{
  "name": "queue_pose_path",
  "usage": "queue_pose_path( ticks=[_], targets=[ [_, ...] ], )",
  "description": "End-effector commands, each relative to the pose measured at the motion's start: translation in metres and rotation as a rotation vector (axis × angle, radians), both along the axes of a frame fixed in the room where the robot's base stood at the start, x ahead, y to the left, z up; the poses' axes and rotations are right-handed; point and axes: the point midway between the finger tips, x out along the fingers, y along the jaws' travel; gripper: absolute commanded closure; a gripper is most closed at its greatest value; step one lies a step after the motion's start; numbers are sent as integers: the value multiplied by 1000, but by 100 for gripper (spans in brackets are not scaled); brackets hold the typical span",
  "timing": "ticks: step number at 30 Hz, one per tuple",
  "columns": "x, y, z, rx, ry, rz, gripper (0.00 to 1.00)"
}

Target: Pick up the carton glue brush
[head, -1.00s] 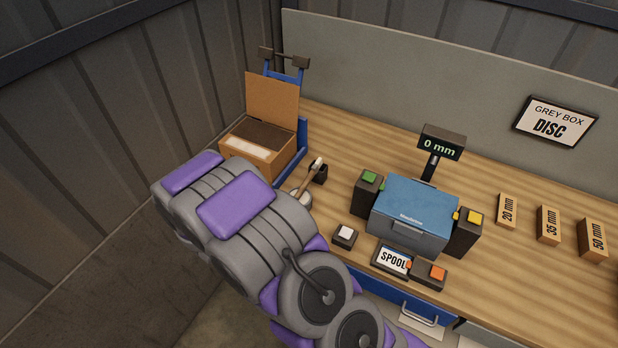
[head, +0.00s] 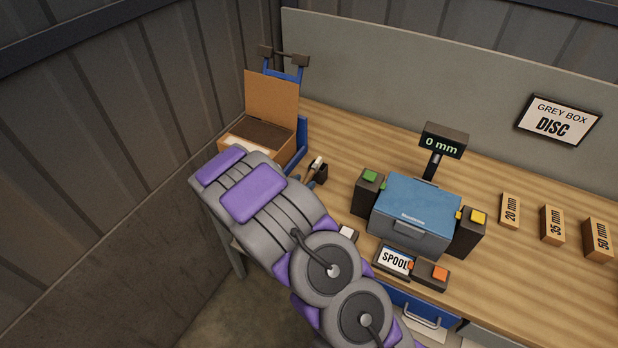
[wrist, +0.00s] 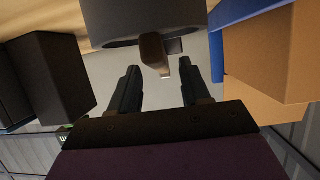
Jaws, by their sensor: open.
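The carton glue brush (head: 315,164), with a pale tip and brown handle, leans on a small black holder (head: 321,174) on the bench in the head view; my arm hides its lower end. In the wrist view my gripper (wrist: 158,74) is open, with two dark fingers apart. A brown piece (wrist: 153,54), which looks like part of the brush handle, shows between and just beyond the fingertips, in front of a grey round body (wrist: 145,20). I cannot tell if the fingers touch it.
An open carton (head: 283,144) stands on a blue trolley (head: 303,135) behind the brush. A blue machine (head: 413,212) with a 0 mm display (head: 443,141) stands to the right. A white button (head: 347,233) is partly covered by my arm. Several size blocks lie further right.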

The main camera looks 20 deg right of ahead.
Motion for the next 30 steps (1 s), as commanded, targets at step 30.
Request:
queue_pose_path(
  ticks=[30],
  targets=[
    [26, -31, -14, 2, 0, 0, 87]
  ],
)
